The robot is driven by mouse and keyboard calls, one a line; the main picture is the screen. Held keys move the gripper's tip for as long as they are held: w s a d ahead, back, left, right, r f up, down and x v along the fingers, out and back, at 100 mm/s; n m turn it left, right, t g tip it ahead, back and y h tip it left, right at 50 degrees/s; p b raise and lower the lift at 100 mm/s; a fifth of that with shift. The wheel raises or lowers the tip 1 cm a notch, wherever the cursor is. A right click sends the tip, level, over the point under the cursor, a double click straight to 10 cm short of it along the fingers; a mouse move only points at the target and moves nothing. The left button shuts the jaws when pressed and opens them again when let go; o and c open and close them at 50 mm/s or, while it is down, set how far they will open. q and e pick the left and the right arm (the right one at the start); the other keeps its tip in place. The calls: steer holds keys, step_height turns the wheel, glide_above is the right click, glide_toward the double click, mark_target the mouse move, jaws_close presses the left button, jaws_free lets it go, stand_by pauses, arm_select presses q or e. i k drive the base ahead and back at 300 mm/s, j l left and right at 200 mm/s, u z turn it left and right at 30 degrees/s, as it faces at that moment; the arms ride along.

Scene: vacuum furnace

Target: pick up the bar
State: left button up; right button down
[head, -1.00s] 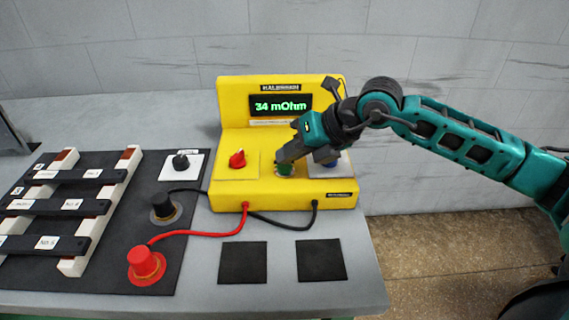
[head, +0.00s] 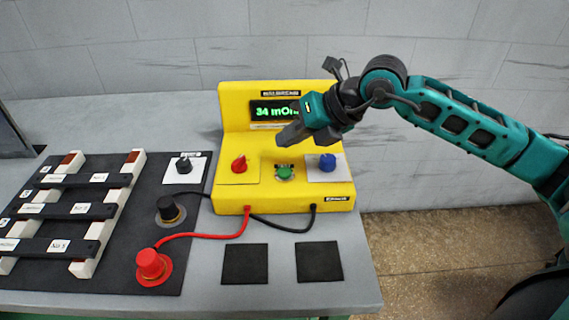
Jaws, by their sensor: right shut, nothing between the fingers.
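Several dark bars with white labels lie across two pale rails at the left of the table in the head view. My right gripper (head: 283,139) is shut and empty. It hangs in front of the yellow meter (head: 232,130), above its green knob (head: 284,173), and covers part of the display. It is far to the right of the bars. My left gripper is not in view.
The meter reads 34 and also has a red knob (head: 239,164) and a blue knob (head: 327,162). Black (head: 169,208) and red (head: 151,264) terminals with cables stand between bars and meter. Two black square pads (head: 245,264) (head: 319,261) lie in front.

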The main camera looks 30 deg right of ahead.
mark_target(52, 248)
steer(key=k+l, duration=0.75)
steer(key=l, duration=0.2)
